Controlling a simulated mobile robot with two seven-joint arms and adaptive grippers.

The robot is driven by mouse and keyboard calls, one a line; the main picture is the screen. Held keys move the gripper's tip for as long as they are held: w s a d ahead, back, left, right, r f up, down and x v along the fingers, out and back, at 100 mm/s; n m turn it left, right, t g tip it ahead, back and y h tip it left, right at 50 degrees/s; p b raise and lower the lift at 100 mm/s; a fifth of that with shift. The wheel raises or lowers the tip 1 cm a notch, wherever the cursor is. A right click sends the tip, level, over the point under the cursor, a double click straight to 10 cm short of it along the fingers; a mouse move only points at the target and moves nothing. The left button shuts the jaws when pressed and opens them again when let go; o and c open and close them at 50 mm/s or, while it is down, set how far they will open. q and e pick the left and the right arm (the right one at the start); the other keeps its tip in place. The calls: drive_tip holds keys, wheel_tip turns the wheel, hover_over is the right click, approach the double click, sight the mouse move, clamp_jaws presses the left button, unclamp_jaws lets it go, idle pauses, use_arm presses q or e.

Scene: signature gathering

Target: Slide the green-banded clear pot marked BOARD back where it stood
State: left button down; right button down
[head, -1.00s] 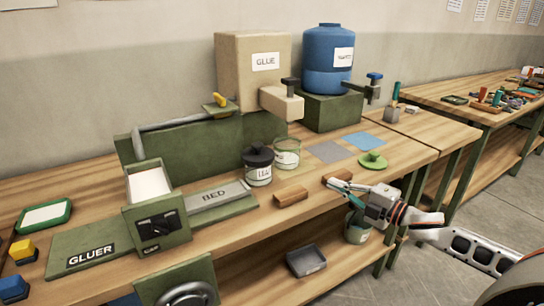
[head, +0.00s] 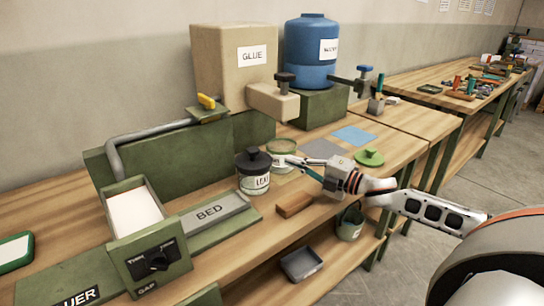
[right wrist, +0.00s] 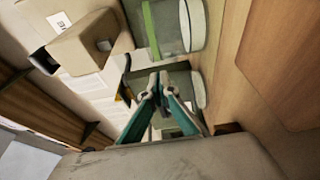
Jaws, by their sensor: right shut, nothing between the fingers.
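The green-banded clear pot (head: 281,157) stands open on the bench, just behind and right of the dark-lidded pot (head: 253,173). Its marking is not legible here. My right gripper (head: 292,161) is shut and empty, low over the bench, with its fingertips at the pot's right side. I cannot tell whether they touch it. In the right wrist view, my teal fingers (right wrist: 158,84) meet at their tips, and a clear pot with a green band (right wrist: 151,28) shows above them. My left gripper is not in view.
A loose green lid (head: 369,157) lies to the right, by a grey mat (head: 319,149) and a blue mat (head: 354,135). A wooden block (head: 295,204) lies near the front edge. The glue box (head: 232,70) and blue water tank (head: 311,55) stand behind.

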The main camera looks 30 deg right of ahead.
sight(281, 155)
drive_tip(key=shift+w+a, duration=0.15)
drive_tip(key=shift+w, duration=0.4)
drive_tip(key=shift+x, duration=1.2)
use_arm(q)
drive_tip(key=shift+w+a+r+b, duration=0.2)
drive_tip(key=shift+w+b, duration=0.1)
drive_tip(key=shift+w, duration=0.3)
use_arm(e)
drive_tip(key=shift+x, duration=1.95)
